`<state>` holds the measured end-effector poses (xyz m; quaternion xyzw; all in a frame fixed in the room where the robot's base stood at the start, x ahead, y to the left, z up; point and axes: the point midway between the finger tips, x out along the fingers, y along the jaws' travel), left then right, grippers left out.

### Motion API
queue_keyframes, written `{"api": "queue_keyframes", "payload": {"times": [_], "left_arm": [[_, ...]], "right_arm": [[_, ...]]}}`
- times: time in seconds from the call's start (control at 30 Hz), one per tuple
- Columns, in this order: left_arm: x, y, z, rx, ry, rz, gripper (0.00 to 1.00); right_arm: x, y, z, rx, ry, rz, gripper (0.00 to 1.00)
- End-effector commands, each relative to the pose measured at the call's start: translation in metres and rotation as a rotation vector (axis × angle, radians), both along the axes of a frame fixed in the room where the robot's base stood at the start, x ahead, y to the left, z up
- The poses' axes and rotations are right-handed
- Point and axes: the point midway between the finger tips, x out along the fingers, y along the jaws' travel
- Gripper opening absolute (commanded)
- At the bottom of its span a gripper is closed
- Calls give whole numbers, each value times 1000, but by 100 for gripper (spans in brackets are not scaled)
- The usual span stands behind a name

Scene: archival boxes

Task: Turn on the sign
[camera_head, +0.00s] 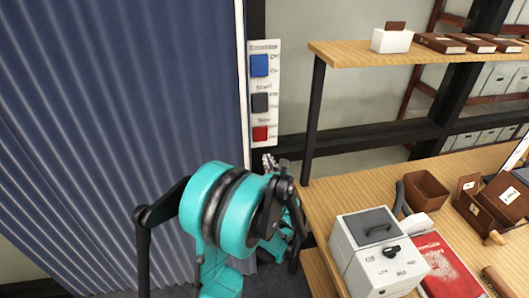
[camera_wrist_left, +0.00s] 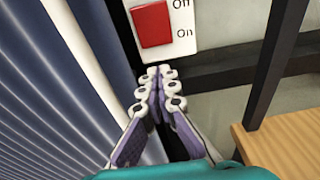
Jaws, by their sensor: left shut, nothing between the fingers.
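The switch panel (camera_head: 266,94) is a white plate on the wall beside the blue curtain. It carries a blue switch (camera_head: 260,65) at the top, a dark grey switch (camera_head: 260,102) in the middle and a red switch (camera_head: 261,133) at the bottom. The label by the red switch looks like "Sign" but is blurred. My right gripper is not in view.
The blue curtain (camera_head: 120,120) hangs close on the left. A wooden shelf (camera_head: 345,51) with a black post stands right of the panel. Below it, a wooden table (camera_head: 345,190) holds a white box with a dial (camera_head: 378,255), a red book (camera_head: 445,268) and brown boxes.

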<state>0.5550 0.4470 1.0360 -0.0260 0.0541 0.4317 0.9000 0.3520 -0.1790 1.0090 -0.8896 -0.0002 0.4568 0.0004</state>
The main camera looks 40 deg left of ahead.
Motion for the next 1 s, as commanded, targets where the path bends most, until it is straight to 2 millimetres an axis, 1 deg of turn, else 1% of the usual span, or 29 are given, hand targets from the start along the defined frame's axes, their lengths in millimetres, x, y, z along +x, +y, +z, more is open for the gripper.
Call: {"api": "queue_keyframes", "payload": {"times": [0.03,0.1,0.2,0.33,0.5,1.0], "left_arm": [[-6,-9,0,0,0,-3,0],[-14,-20,-2,0,0,-4,0],[-24,-32,-4,0,0,-4,0],[-33,-42,-6,0,0,-2,0],[-37,-45,-7,-1,-1,1,0],[-37,-45,-7,-3,-2,0,0]], "right_arm": [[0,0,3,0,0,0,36],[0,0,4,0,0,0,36],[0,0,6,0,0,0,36],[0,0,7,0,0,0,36],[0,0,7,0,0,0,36],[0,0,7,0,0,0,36]]}}
